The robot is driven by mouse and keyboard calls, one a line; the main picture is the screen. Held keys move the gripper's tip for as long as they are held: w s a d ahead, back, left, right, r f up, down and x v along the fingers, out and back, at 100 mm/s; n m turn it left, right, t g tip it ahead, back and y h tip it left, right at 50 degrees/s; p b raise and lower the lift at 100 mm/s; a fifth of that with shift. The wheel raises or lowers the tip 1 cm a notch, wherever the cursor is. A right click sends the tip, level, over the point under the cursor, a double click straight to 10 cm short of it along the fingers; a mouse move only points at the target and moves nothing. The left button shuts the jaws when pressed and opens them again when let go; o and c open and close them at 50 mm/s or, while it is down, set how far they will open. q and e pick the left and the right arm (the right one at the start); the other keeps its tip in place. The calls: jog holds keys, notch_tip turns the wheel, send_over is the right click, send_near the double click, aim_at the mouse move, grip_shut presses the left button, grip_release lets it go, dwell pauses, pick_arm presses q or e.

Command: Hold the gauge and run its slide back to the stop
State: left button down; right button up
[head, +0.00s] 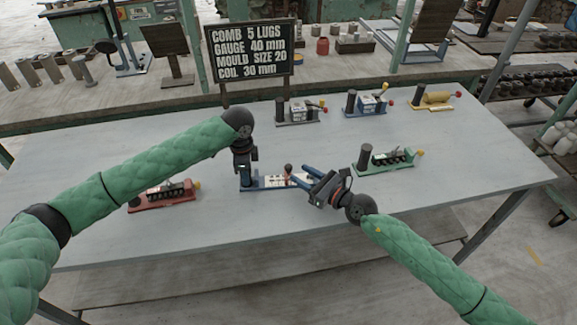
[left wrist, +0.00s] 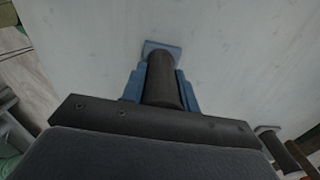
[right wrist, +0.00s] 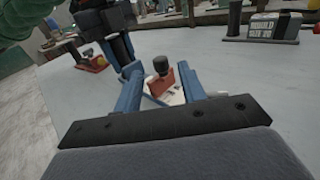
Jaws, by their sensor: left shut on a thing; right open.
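The gauge (head: 264,183) is a low blue base with a white, red-marked scale, near the front middle of the table. A dark upright post stands at its left end; the post (left wrist: 162,80) shows between blue fingers in the left wrist view. My left gripper (head: 245,178) points down and is shut on this post, hiding it in the head view. The slide (right wrist: 162,82) is a reddish-brown block with a dark knob. My right gripper (head: 298,174) is open, its blue fingers on either side of the slide in the right wrist view (right wrist: 160,85). I cannot tell whether they touch it.
A red comb fixture (head: 165,195) lies to the left and a green one (head: 386,159) to the right. Grey (head: 300,112), blue (head: 368,103) and yellow (head: 433,98) fixtures stand along the back. A sign (head: 250,52) reads "GAUGE 40 mm". The table front is clear.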

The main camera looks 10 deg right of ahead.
aim_at(288, 165)
jog(key=shift+x, duration=3.05)
grip_shut()
